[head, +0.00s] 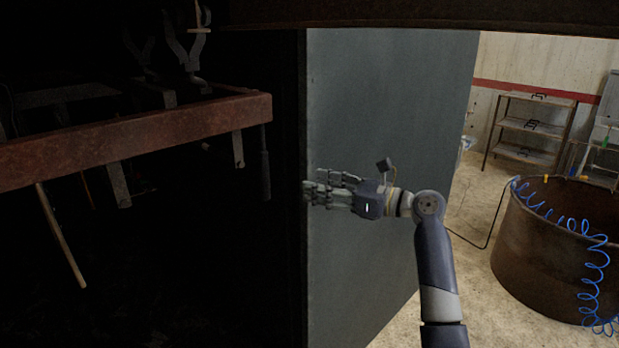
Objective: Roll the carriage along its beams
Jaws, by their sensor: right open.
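A rusty red-brown frame (140,135) hangs in the dark space at the left. I take it to be the carriage; the beams are too dark to make out clearly. Hooks (188,48) stand above it and flat pieces hang below it. A dark grip-like bar (264,165) hangs at its right end. My right gripper (312,190) is open and empty, pointing left at the near edge of the grey panel. It is to the right of the frame and lower, apart from it. My left gripper is not in view.
A tall grey panel (390,100) stands right of the dark opening, behind my right gripper. A dark beam (430,14) crosses the top. A rusty round tub (550,250) with a blue coiled hose (597,262) and a shelf rack (527,130) are at the right.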

